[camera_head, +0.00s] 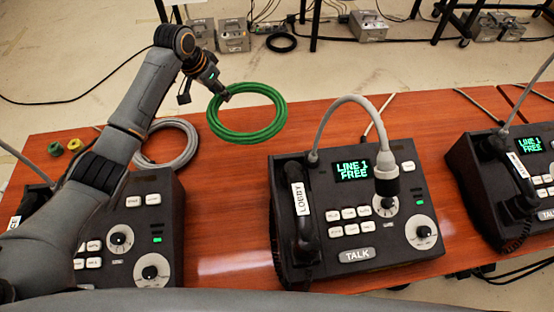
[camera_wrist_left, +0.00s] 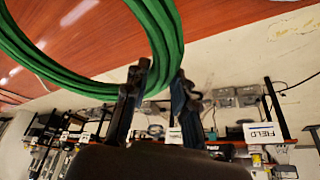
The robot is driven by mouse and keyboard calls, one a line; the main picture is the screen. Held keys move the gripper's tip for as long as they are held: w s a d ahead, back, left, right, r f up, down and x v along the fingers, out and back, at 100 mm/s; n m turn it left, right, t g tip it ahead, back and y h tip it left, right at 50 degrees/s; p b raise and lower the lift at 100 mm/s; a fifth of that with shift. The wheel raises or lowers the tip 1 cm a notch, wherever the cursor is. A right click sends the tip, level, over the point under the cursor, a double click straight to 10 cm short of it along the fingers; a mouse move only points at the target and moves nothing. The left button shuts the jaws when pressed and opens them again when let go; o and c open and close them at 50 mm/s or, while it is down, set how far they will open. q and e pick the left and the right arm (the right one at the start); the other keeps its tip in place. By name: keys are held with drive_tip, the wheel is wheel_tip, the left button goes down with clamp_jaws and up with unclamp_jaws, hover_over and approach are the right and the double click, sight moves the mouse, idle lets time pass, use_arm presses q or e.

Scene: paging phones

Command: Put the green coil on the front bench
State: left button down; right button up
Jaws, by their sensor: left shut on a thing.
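The green coil (camera_head: 245,137) is a round ring of cable held at its upper left side by my left gripper (camera_head: 224,94). In the head view its lower part overlaps the back of the red-brown wooden bench (camera_head: 215,215), and its upper part shows against the floor. In the left wrist view the coil (camera_wrist_left: 160,32) passes between the fingers of my left gripper (camera_wrist_left: 155,88), which are shut on it. The exact height of the coil over the bench is hard to tell. My right gripper is not in view.
Paging phones stand on the bench: a middle one (camera_head: 350,235), a right one (camera_head: 500,180) and a left one (camera_head: 170,215) partly behind my arm. A grey coil (camera_head: 190,150) lies at back left. Bare wood lies between the left and middle phones. A black coil (camera_head: 281,43) lies on the floor.

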sight(210, 101)
use_arm(q)
drive_tip(key=shift+w+f, duration=0.1)
drive_tip(key=shift+f, duration=0.15)
wheel_tip(210, 101, down, 10)
drive_tip(key=shift+r+p, duration=0.25)
drive_tip(key=shift+p, duration=0.1)
drive_tip(key=c, duration=1.1)
unclamp_jaws()
drive_tip(key=v, duration=1.2)
